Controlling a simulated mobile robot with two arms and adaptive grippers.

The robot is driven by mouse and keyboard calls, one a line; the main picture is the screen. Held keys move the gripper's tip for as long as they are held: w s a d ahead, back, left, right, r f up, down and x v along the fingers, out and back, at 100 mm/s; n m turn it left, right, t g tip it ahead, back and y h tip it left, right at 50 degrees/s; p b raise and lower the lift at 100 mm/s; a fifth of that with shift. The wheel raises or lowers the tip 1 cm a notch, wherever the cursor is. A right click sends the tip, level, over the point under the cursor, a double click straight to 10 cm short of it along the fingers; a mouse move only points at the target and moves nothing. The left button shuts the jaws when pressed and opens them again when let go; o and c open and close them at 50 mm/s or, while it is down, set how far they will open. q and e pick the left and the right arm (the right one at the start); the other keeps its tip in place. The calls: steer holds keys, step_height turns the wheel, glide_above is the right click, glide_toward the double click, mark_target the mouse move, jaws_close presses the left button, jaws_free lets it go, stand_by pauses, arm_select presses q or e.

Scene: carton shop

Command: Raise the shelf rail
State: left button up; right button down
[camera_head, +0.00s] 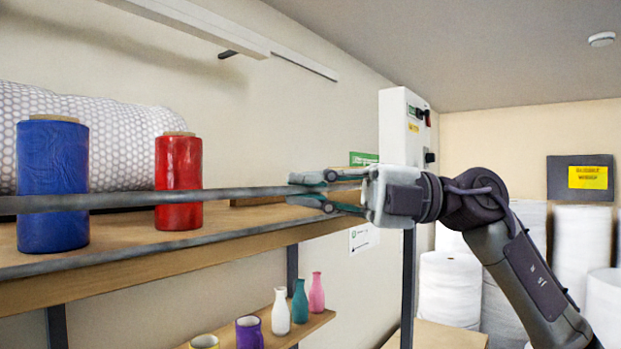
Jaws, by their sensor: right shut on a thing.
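The shelf rail (115,198) is a long thin grey bar running across the front of the upper wooden shelf (130,270), passing in front of the rolls there. It stands above the shelf's front edge. My right gripper (312,190) comes in from the right and is shut on the rail near its right end. The fingers hide that end. My left gripper is not in view.
A blue roll (52,175) and a red roll (179,170) stand on the shelf behind the rail, before a bubble-wrap roll (115,140). Several bottles and cups stand on a lower shelf (312,325). A white wall box (402,130) is behind my arm.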

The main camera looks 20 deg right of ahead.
stand_by(0.3)
steer(key=c, duration=1.2)
jaws_free()
steer(key=shift+c, duration=0.2)
steer(key=s+d+f, duration=0.1)
steer(key=d, duration=1.1)
steer(key=shift+s, duration=0.25)
